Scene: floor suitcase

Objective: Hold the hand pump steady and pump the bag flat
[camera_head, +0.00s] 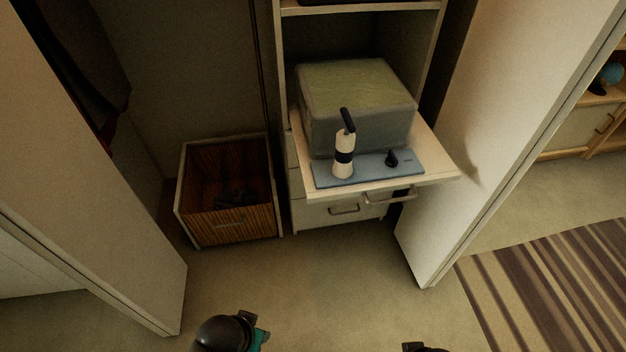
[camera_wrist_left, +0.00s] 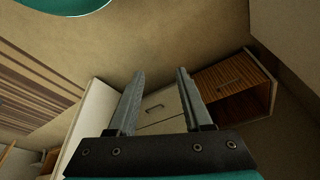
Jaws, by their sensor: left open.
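The bag (camera_head: 352,112) is a bulky, clear-grey block with pale green content, sitting full on a pulled-out shelf (camera_head: 440,172) in the head view. The hand pump (camera_head: 344,150) stands upright in front of it, with a cream body, a dark band and a black handle on top. It stands on a blue-grey base plate (camera_head: 370,172), which also carries a small black fitting (camera_head: 392,158). In the left wrist view my left gripper (camera_wrist_left: 160,75) is open with nothing between its fingers, well away from the pump. My right gripper is not clearly shown.
A striped wooden box (camera_head: 230,222) with dark things inside stands on the floor left of the drawers (camera_head: 340,212). Open doors flank the closet, left (camera_head: 90,190) and right (camera_head: 490,120). A striped rug (camera_head: 560,280) lies at right. The floor in front is clear.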

